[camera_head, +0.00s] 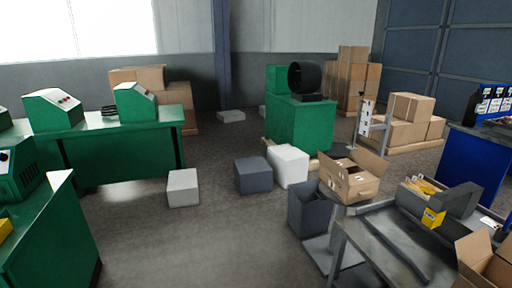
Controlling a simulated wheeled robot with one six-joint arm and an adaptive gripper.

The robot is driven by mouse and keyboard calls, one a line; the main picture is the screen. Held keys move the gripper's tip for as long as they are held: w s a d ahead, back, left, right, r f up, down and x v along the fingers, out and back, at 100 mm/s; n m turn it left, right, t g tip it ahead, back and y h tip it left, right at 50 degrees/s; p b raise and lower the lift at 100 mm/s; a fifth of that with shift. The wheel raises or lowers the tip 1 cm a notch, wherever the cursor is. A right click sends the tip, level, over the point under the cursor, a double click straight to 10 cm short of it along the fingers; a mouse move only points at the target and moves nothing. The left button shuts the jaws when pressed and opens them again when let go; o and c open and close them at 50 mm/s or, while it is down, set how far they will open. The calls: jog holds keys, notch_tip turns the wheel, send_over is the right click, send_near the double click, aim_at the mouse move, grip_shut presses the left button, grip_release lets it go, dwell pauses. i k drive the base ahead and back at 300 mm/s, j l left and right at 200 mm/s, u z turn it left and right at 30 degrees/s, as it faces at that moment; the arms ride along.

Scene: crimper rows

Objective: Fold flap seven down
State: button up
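An open cardboard box (350,182) stands on a grey stand right of the middle, with flaps spread. One of its flaps (371,163) sticks up at the back right. A second open cardboard box (490,268) is cut off at the lower right corner, with at least one flap standing up. I cannot read any flap number, so I cannot tell which flap is seven. My gripper does not show in this view.
A grey table (372,250) with a grey and yellow device (436,212) is at the right. A dark grey bin (309,209), a white block (288,165), a dark block (253,175) and a light block (183,188) stand on the floor. Green benches (120,155) line the left. The middle foreground floor is clear.

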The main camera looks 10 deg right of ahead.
aim_at(334, 167)
jog(key=i+z, duration=0.2)
jog(key=i, duration=0.3)
jog(key=i+j+z, duration=0.2)
jog(key=i, duration=0.3)
jog(key=i+j+z, duration=0.2)
jog(key=i, duration=0.25)
jog(key=i+j+u, duration=0.3)
jog(key=i+j, duration=0.2)
jog(key=i, duration=0.25)
